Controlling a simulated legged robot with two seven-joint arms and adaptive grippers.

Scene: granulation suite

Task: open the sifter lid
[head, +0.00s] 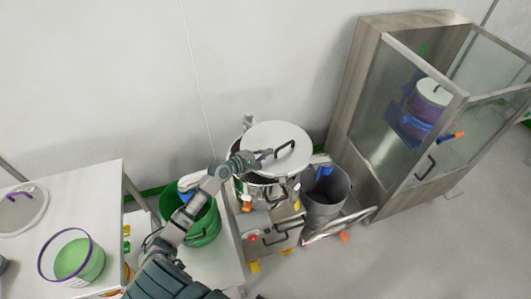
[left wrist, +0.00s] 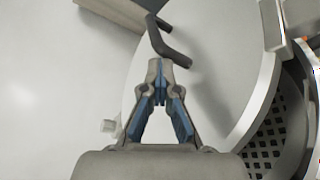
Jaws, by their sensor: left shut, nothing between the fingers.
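The sifter (head: 268,190) is a steel drum on a stand against the wall. Its round, pale lid (head: 262,133) sits raised and off to one side, leaving part of the opening uncovered. A dark bent handle (head: 286,148) is on the lid; it also shows in the left wrist view (left wrist: 170,42). My left gripper (head: 264,155) is shut and empty, its tips right by the handle; I cannot tell whether they touch it. In the left wrist view the gripper (left wrist: 168,66) is over the lid (left wrist: 215,75), and dark mesh (left wrist: 268,140) shows beside the lid's edge. My right gripper is out of view.
A green bucket (head: 204,222) stands left of the sifter and a grey bin (head: 327,198) right of it. A glass-fronted cabinet (head: 385,120) with an open door is at right. A white table (head: 105,190) with a purple-rimmed green tub (head: 82,262) is at left.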

